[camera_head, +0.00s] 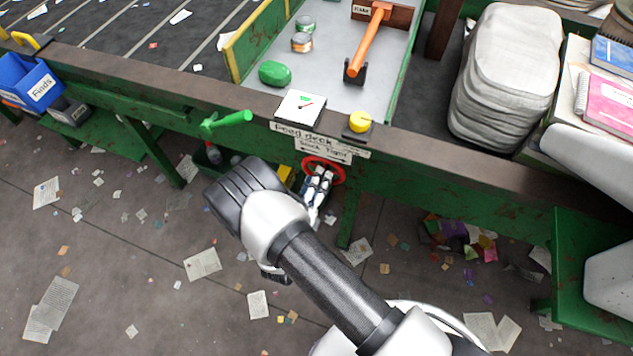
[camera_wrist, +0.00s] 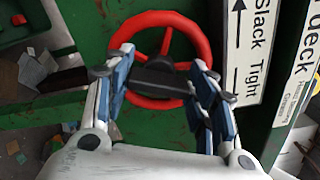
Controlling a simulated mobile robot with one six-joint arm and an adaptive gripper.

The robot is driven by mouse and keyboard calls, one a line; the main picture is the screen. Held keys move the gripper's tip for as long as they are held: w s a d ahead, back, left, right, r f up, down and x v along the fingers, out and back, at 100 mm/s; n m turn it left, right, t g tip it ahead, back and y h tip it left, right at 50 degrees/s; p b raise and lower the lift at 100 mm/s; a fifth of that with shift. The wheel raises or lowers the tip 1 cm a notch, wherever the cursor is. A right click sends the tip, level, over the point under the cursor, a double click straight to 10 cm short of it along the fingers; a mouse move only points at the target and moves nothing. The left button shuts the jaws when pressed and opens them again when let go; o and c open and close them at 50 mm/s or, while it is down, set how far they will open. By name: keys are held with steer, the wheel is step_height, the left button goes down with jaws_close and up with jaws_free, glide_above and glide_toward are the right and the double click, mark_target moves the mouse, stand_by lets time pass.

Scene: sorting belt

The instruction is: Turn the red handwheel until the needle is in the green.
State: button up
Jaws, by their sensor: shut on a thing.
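The red handwheel (camera_head: 341,168) is on the green front of the feed deck, below the sign. The wrist view shows its ring (camera_wrist: 160,18) close up, facing me. My gripper (camera_head: 322,174) is at the wheel, with its two fingers (camera_wrist: 163,64) on either side of the dark middle, shut on the wheel. The fingers hide parts of the rim. The white gauge plate (camera_head: 298,107) lies on the beam above, with a small green patch and a needle; it is too small to tell whether the needle is in the green. The wrist view does not show the gauge.
A sign (camera_wrist: 252,45) reads "Slack" and "Tight" with an arrow, right beside the wheel. A green lever (camera_head: 228,119) sticks out left of the gauge, and a yellow button (camera_head: 359,122) stands to its right. Paper scraps litter the floor.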

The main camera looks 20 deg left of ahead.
steer(key=shift+n, duration=0.3)
steer(key=o, duration=1)
steer(key=shift+o, duration=0.2)
steer(key=s, duration=1.2)
steer(key=shift+a, duration=0.45)
steer(key=shift+c, duration=0.3)
